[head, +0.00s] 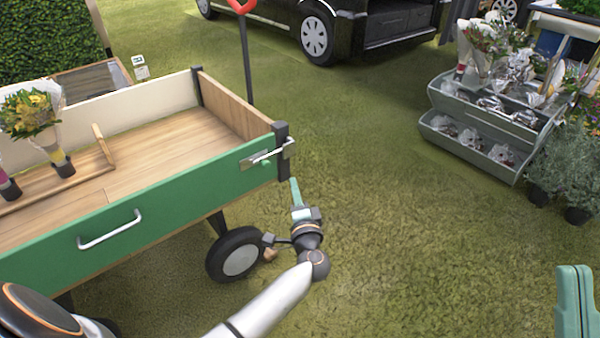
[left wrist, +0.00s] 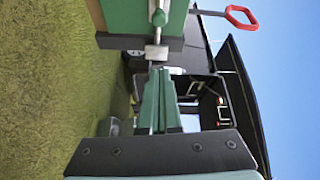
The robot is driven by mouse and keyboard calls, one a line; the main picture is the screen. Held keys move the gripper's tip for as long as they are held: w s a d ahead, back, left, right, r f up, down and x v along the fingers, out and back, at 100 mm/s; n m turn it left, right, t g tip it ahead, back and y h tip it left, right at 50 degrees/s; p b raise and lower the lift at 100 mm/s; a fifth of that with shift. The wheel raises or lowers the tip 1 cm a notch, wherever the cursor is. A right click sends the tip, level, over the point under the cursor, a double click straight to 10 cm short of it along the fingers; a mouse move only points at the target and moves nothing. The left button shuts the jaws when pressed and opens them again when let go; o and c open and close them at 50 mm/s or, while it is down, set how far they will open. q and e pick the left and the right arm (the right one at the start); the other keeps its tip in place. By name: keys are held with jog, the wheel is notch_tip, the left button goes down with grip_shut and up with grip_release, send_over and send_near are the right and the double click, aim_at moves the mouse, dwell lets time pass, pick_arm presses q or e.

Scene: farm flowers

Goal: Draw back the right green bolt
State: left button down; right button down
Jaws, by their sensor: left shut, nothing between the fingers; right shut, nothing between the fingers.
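The green cart panel (head: 130,222) runs along the cart's near side. At its right end is the right bolt (head: 266,154), a silver rod with a small green knob, reaching to the dark corner post (head: 282,160). In the left wrist view the bolt (left wrist: 157,20) shows at the top, with a metal plate (left wrist: 156,52) below it. My left gripper (head: 294,183) is shut and empty, just below and right of the bolt, apparently apart from it. Its green fingers (left wrist: 160,72) point towards the plate. My right gripper (head: 575,272) is shut and empty at the lower right.
A white handle (head: 109,230) sticks out of the panel. The cart wheel (head: 236,255) stands below the bolt corner. A red pull handle (head: 242,6) rises behind the cart. A flower rack (head: 470,150) stands at right. Open grass lies between cart and rack.

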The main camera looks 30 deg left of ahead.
pick_arm(q)
jog(key=shift+w+d+r, duration=0.1)
jog(key=shift+w+r, duration=0.05)
jog(key=shift+w, duration=0.05)
jog(key=b+x, duration=0.2)
jog(key=x, duration=0.8)
jog(key=shift+w+b, duration=0.1)
jog(key=shift+b, duration=0.2)
jog(key=shift+s+a+f+p, duration=0.15)
jog(key=shift+s+a, duration=0.2)
jog(key=shift+s, duration=0.25)
jog(key=shift+s+a+p, duration=0.2)
jog(key=shift+s+a, duration=0.15)
jog(key=shift+s, duration=0.25)
jog(key=shift+s+a+f+p, duration=0.15)
jog(key=shift+s+a, duration=0.2)
jog(key=shift+s, duration=0.25)
